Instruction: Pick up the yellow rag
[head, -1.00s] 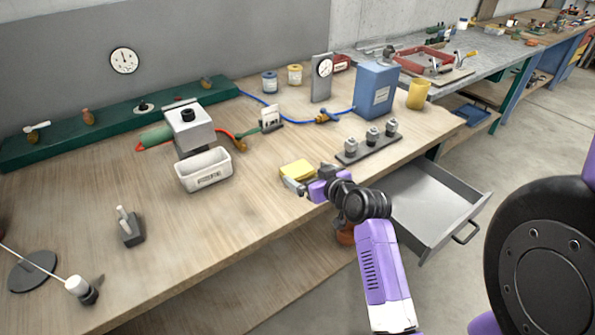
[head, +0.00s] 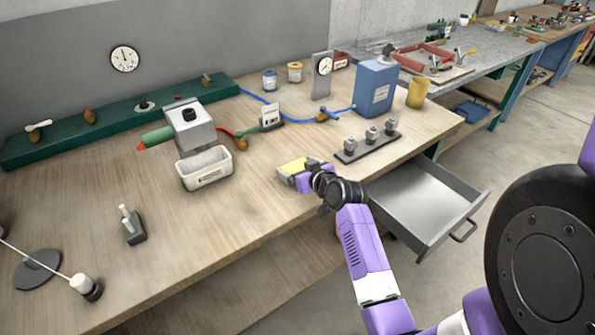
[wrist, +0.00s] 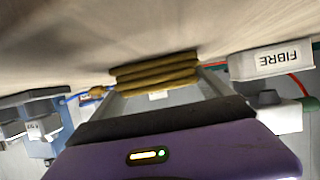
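The yellow rag (head: 291,167) is a folded, layered pad lying on the wooden bench near its front edge. It also shows in the wrist view (wrist: 154,73), straight ahead at the far end of the fingers. My gripper (head: 296,175) is low over the bench at the rag and covers its near right part in the head view. In the wrist view my gripper's grey fingers (wrist: 158,88) are wide apart, with the rag across the gap at their tips. I cannot tell whether the fingers touch it.
A white labelled bin (head: 206,169) stands left of the rag. A rack with several grey fittings (head: 367,142) and a blue box (head: 375,88) stand to the right. An open grey drawer (head: 425,205) juts out below the bench, right of my arm.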

